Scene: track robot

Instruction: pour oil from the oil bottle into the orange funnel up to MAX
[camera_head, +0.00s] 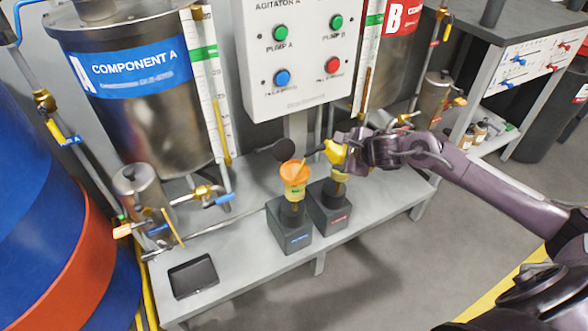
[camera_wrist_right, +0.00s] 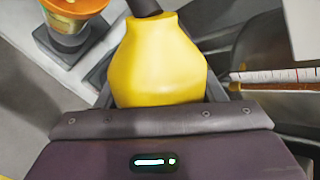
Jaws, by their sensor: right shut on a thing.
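The orange funnel (camera_head: 294,170) sits upright on top of a yellowish reservoir on the left dark block of the bench. It also shows at the top left of the right wrist view (camera_wrist_right: 74,6). My right gripper (camera_head: 350,151) is shut on the yellow oil bottle (camera_head: 334,152), just right of the funnel. The bottle looks tilted, with its thin spout pointing left to the funnel's rim. In the right wrist view the bottle (camera_wrist_right: 158,62) fills the middle, its dark neck running out at the top. I cannot make out the MAX mark or the oil level. My left gripper is out of view.
A second dark block (camera_head: 330,210) with its own reservoir stands right beside the funnel's block. A dark round thing (camera_head: 284,150) is just behind the funnel. The control panel (camera_head: 295,60) rises behind. A black tray (camera_head: 193,276) lies at the bench's front left.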

